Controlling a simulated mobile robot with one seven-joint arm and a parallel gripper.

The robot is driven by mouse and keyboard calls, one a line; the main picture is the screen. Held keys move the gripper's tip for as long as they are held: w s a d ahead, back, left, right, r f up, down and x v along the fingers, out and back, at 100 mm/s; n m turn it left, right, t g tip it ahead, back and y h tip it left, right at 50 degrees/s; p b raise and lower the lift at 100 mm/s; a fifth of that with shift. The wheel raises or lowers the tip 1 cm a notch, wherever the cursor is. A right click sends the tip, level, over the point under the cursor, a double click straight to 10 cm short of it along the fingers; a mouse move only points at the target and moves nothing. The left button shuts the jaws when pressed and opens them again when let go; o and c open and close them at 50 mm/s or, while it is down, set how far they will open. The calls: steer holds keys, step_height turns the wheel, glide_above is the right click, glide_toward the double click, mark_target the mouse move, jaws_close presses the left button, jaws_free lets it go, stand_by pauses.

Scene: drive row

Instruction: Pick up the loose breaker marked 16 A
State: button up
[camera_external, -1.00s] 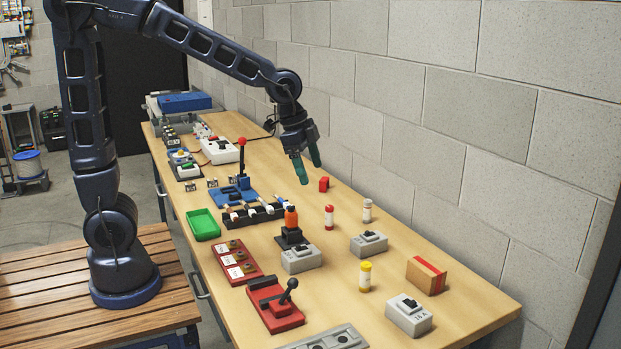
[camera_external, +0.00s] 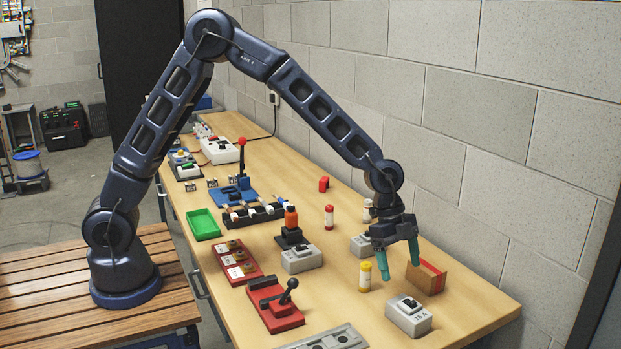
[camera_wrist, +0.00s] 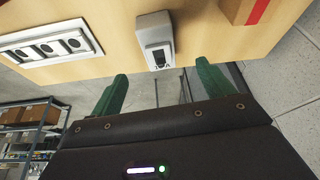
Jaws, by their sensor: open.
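The loose breaker marked 16 A (camera_external: 408,318) is a light grey block with a black switch on top, on the bench near its front right end. It also shows in the wrist view (camera_wrist: 154,28), top centre, just beyond the fingertips. My gripper (camera_external: 401,265) has green fingers, spread apart and empty. It hangs above the bench, a little above and behind this breaker, not touching it. In the wrist view the breaker lies roughly between the lines of my two fingers (camera_wrist: 162,75).
A brown box with a red stripe (camera_external: 428,279) stands close to my right finger. A yellow-capped cylinder (camera_external: 365,277) stands just left of my gripper. Similar grey breakers (camera_external: 302,260) lie further back, one partly hidden by my gripper. A grey socket panel (camera_external: 330,340) lies front left.

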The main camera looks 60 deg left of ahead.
mark_target(411, 312)
steer(key=shift+w+d+f, duration=0.15)
steer(key=shift+d+f, duration=0.7)
steer(key=shift+f, duration=0.05)
steer(key=x, duration=1)
steer(key=shift+s+d+f, duration=0.1)
steer(key=shift+s+d, duration=0.1)
steer(key=c, duration=1.3)
